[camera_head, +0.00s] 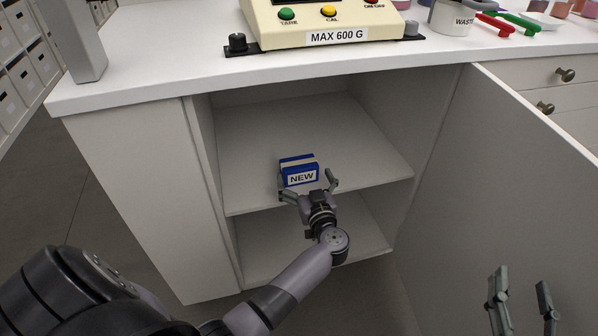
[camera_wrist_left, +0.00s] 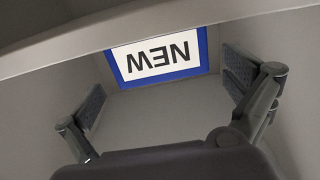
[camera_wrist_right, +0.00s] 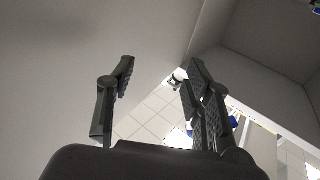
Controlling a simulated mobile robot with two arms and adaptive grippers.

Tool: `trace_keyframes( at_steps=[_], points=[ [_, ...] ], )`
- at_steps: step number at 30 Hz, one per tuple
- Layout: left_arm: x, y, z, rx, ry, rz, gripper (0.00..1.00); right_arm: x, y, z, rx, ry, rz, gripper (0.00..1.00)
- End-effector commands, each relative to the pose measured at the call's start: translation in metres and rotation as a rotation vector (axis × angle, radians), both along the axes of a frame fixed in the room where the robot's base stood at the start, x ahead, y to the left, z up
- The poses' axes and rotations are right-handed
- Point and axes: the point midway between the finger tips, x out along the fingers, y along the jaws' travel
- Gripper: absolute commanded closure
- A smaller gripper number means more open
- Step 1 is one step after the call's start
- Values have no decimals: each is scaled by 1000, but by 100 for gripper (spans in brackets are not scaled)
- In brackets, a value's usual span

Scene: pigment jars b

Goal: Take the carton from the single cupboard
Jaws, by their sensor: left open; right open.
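The carton (camera_head: 300,172) is a small blue box with a white label reading NEW. It stands on the upper shelf of the open cupboard (camera_head: 310,130). My left gripper (camera_head: 310,184) is open, just in front of the carton, with its fingers spread to either side. In the left wrist view the carton's label (camera_wrist_left: 157,57) shows upside down, beyond and between the open fingers (camera_wrist_left: 165,100); I see no finger touching it. My right gripper (camera_head: 522,290) is open and empty in front of the cupboard door (camera_head: 500,190). The right wrist view also shows its open fingers (camera_wrist_right: 155,95).
The door stands swung open to the right. A lower shelf (camera_head: 315,250) lies below the carton's shelf. On the counter (camera_head: 160,70) above are a scale (camera_head: 335,22), a waste pot (camera_head: 452,18) and red and green tools (camera_head: 505,24). The shelf around the carton is clear.

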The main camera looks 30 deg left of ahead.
Motion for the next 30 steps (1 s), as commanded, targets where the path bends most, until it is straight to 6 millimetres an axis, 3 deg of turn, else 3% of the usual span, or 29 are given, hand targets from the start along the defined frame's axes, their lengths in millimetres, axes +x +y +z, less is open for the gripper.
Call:
trace_keyframes(
  at_steps=[8, 15, 21, 28, 30],
  points=[
    [14, 17, 2, 2, -3, 0, 0, -6, 5, 43, 66, -247, 15, 54],
    [26, 32, 3, 2, -2, -1, 0, -22, 6, 81, 127, -465, 27, 54],
    [31, 38, 4, 2, -1, 0, 0, -31, 6, 96, 150, -549, 31, 54],
    [31, 38, 5, 1, 0, 0, 0, -32, 5, 97, 152, -556, 31, 54],
    [31, 38, 5, 1, 0, 0, 4, -32, 5, 97, 152, -555, 31, 54]
  ],
)
